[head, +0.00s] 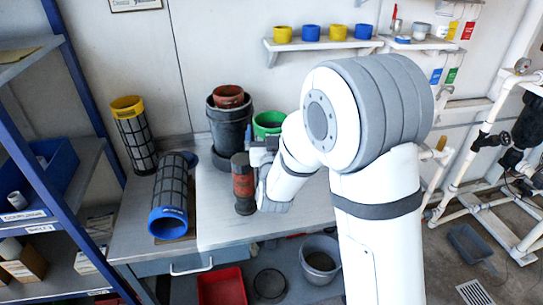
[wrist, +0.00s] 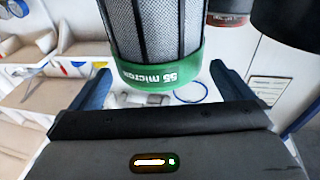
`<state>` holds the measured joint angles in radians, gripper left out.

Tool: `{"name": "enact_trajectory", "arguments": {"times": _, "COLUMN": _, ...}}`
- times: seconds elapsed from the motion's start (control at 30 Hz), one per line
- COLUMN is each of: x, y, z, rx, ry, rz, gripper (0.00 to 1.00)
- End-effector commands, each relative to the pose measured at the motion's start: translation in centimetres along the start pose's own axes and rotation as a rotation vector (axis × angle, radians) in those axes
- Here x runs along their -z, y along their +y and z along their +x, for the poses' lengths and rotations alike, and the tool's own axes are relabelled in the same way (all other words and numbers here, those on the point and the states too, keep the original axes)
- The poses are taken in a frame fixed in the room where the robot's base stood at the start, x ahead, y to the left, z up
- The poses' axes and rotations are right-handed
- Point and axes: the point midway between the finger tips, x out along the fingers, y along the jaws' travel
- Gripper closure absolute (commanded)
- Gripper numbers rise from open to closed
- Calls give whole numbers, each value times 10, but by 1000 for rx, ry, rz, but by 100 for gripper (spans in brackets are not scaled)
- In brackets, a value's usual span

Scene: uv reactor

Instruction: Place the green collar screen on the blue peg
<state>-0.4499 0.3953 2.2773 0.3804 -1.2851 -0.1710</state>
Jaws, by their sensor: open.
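The green collar screen (wrist: 163,68) has a grey mesh body and a green band with white "micron" lettering. In the wrist view it fills the space between the two fingers of my open gripper (wrist: 160,72), with small gaps on both sides. In the head view its green collar (head: 268,123) shows behind my gripper (head: 262,152); my arm hides most of its body. I cannot pick out a blue peg for sure. A blue card (head: 436,76) hangs on the right wall, and small blue cylinders (head: 311,32) sit on the wall shelf.
A dark canister with a red band (head: 243,183) stands beside my gripper. A black bucket (head: 226,132) stands behind it. A yellow-collared screen (head: 135,135) stands on the bench, and a blue-collared screen (head: 170,195) lies near the front edge. White pipework (head: 470,160) is at right.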

Motion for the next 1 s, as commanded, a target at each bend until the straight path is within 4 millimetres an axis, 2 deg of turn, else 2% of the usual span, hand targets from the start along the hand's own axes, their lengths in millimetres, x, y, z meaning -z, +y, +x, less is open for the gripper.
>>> {"name": "enact_trajectory", "arguments": {"times": 0.33, "x": -7, "y": 0, "z": 45, "rx": 0, "ry": -1, "rz": 0, "gripper": 0}}
{"name": "enact_trajectory", "arguments": {"times": 0.63, "x": -9, "y": 0, "z": 51, "rx": 1, "ry": -2, "rz": 0, "gripper": 0}}
{"name": "enact_trajectory", "arguments": {"times": 1.0, "x": -8, "y": -1, "z": 50, "rx": 2, "ry": -2, "rz": 1, "gripper": 29}}
